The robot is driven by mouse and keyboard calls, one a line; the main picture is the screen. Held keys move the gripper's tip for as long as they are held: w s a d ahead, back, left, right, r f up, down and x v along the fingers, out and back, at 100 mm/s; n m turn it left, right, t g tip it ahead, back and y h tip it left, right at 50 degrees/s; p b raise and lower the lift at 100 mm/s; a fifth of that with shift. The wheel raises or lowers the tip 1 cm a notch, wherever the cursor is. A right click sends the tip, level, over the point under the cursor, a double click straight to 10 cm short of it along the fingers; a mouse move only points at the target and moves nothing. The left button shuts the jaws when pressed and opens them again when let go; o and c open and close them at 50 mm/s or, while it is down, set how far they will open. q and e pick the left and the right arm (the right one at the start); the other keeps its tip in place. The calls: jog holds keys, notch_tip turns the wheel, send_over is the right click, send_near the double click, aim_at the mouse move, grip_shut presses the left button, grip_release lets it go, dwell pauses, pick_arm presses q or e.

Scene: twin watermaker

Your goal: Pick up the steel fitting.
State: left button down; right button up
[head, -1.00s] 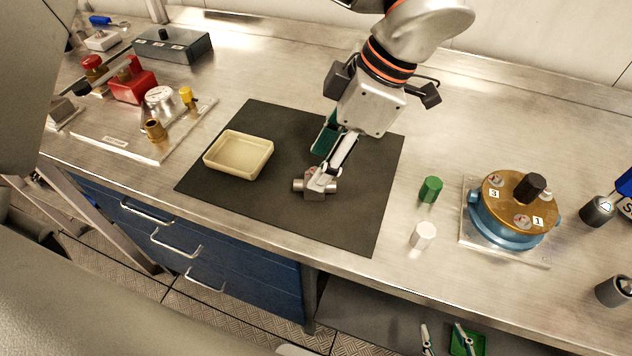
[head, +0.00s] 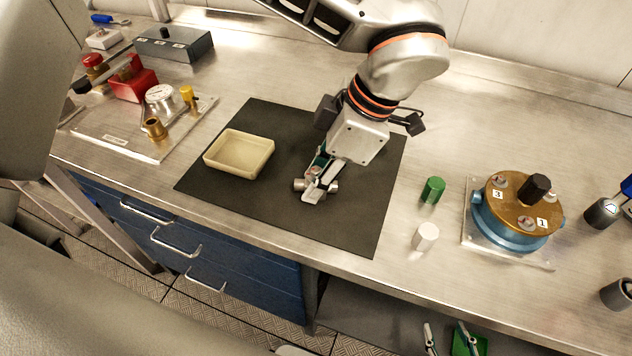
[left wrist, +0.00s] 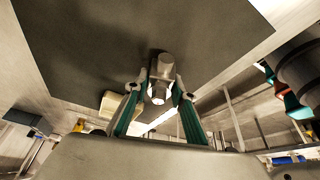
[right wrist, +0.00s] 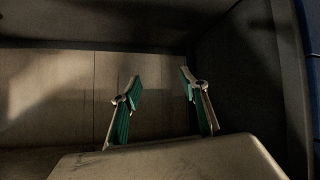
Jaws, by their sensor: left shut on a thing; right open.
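The steel fitting (head: 299,185) is a small grey metal piece with round ends, on or just above the black mat (head: 350,225). My left gripper (head: 317,183) reaches down over it with a finger on either side and is shut on it; the finger hides part of its middle. In the left wrist view the fitting (left wrist: 162,70) sits between the two green-padded fingers (left wrist: 158,92). My right gripper (right wrist: 160,88) is open and empty, low in front of the bench; its fingers also show at the bottom of the head view (head: 450,340).
A cream tray (head: 240,170) lies left of the fitting on the mat. To the right stand a green cylinder (head: 432,190), a white cylinder (head: 425,237) and a blue housing with a brass lid (head: 505,232). A plate with valves (head: 115,138) is at the left. The front mat is clear.

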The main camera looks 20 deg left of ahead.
jog(key=shift+s+f, duration=0.15)
jog(key=shift+s, duration=0.05)
